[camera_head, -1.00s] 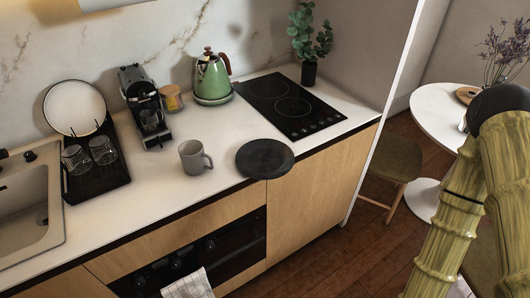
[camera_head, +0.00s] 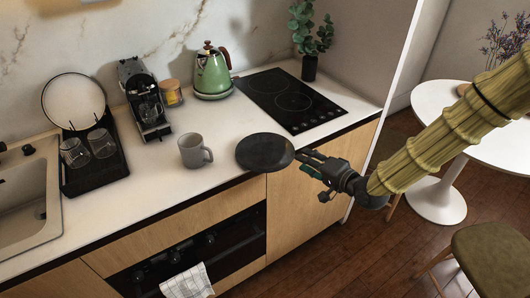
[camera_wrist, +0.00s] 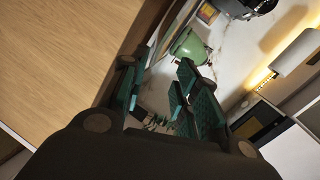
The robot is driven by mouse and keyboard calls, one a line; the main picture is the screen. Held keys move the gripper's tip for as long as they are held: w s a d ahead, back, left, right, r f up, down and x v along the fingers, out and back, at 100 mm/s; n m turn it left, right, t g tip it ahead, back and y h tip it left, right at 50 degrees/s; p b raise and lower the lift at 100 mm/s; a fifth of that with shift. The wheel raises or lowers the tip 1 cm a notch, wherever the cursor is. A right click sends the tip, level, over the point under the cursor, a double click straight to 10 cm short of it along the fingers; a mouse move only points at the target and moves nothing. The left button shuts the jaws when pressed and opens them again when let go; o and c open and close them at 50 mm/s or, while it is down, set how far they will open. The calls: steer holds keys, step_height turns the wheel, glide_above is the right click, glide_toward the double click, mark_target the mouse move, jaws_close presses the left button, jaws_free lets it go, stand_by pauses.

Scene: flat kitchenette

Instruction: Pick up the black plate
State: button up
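The black plate (camera_head: 264,152) lies flat on the white countertop, its front right rim close to the counter's front edge, in the head view. My gripper (camera_head: 306,162) is just right of the plate, reaching toward its right rim; I cannot tell if they touch. In the wrist view my gripper (camera_wrist: 157,66) has its teal-padded fingers apart, with nothing visibly held between them. I cannot make out the plate clearly in the wrist view.
A grey mug (camera_head: 195,151) stands just left of the plate. The black cooktop (camera_head: 291,101) and green kettle (camera_head: 211,73) are behind it. A dish rack (camera_head: 94,165) and coffee machine (camera_head: 146,101) are farther left. A round white table (camera_head: 437,106) is at right.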

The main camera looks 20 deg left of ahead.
mark_target(291, 155)
steer(key=shift+f+p+x, duration=0.2)
steer(key=shift+p+x, duration=0.6)
steer(key=shift+x, duration=1.2)
steer(key=shift+f+p+x, duration=0.25)
steer(key=shift+p+x, duration=0.5)
steer(key=shift+x, duration=1.25)
steer(key=shift+s+d, duration=0.1)
jaws_close()
